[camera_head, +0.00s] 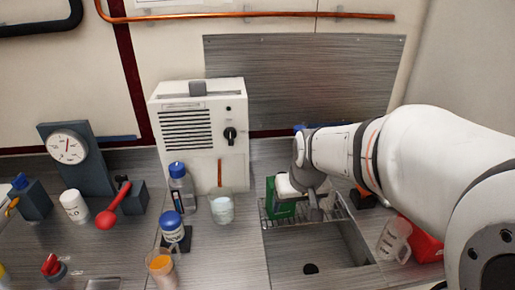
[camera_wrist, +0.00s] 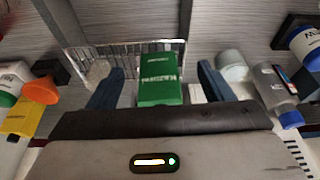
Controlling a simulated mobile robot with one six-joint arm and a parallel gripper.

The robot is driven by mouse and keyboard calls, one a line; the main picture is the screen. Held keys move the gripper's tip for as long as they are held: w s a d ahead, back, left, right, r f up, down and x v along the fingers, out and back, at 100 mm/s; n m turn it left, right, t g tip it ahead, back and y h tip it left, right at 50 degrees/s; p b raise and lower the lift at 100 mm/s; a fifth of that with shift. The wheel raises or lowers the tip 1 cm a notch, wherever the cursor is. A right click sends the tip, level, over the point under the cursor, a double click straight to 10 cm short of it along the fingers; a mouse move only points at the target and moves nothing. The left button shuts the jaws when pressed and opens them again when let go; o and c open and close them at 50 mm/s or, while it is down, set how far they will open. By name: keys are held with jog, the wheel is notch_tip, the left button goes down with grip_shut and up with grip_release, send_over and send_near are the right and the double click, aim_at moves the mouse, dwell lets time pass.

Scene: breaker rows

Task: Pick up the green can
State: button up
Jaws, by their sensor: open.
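The green can (camera_head: 280,209), box-like with pale lettering, stands on the wire rack (camera_head: 339,211) over the sink. In the wrist view the green can (camera_wrist: 158,72) sits between the two dark blue fingers of my gripper (camera_wrist: 160,84), with a gap on each side. The fingers are open and hold nothing. In the head view my gripper (camera_head: 310,196) is right beside the can and hides part of it; the fingertips are hard to make out there.
The sink basin (camera_head: 318,250) lies in front of the rack. A glass beaker (camera_head: 221,208) and a blue-capped bottle (camera_head: 180,188) stand to the left. A clear jug (camera_head: 393,240) and a red object (camera_head: 426,244) are to the right. A white machine (camera_head: 202,130) stands behind.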

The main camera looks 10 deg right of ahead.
jog(key=o, duration=0.5)
jog(key=shift+t, duration=0.4)
jog(key=w+p, duration=0.1)
jog(key=w, duration=0.4)
jog(key=w+p, duration=0.1)
jog(key=w, duration=0.5)
jog(key=shift+d, duration=0.2)
jog(key=shift+w+p+x, duration=0.15)
jog(key=shift+p+x, duration=0.4)
jog(key=shift+x, duration=1.55)
jog(key=shift+w+p+x, duration=0.15)
jog(key=shift+p+x, duration=0.35)
jog(key=shift+x, duration=1.55)
